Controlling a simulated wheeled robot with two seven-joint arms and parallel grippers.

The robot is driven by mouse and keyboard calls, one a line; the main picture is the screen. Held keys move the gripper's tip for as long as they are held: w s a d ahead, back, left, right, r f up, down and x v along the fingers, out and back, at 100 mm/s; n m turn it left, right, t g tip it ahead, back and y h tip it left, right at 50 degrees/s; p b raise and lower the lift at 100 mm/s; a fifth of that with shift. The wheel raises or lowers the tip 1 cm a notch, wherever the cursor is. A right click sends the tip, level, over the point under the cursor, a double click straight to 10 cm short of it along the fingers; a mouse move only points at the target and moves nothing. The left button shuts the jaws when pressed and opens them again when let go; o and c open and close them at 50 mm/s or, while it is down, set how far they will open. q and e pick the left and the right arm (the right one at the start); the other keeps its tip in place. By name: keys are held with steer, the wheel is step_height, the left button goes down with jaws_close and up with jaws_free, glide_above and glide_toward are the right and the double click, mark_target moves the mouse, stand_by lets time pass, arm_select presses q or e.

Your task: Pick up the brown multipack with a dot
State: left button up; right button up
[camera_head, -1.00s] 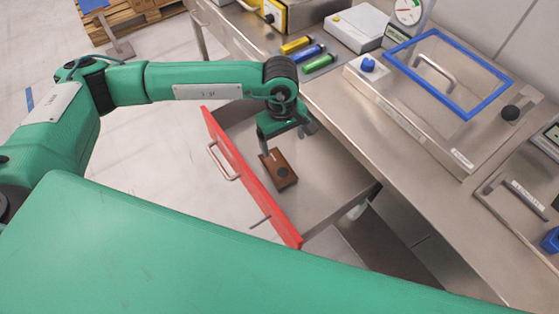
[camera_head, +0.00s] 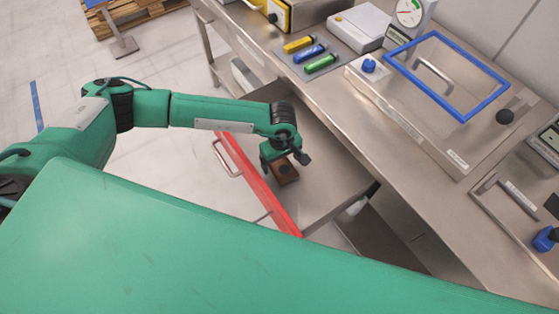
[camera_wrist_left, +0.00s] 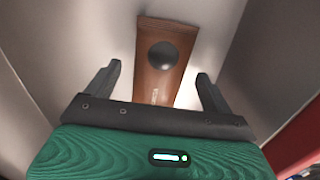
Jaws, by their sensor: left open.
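The brown multipack (camera_head: 287,175) lies in the open drawer (camera_head: 325,180) with the red front (camera_head: 262,188). It has a dark round dot on its top, clear in the left wrist view (camera_wrist_left: 165,72). My left gripper (camera_head: 285,163) is over the drawer, close to the multipack and covering part of it in the head view. In the left wrist view its open fingers (camera_wrist_left: 158,88) are on either side of the near part of the multipack, with gaps, and I see no contact. The multipack's near end is hidden behind the gripper body. My right gripper is not in view.
The steel worktop (camera_head: 345,115) edges the drawer on the right. On it are yellow, blue and green tubes (camera_head: 313,52), a white box (camera_head: 358,27) and a blue-framed lid (camera_head: 448,75). The rest of the drawer floor looks clear.

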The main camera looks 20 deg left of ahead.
arm_select(q)
steer(key=shift+f, duration=0.6)
steer(key=c, duration=1.2)
steer(key=shift+o, duration=0.2)
steer(key=shift+r, duration=0.1)
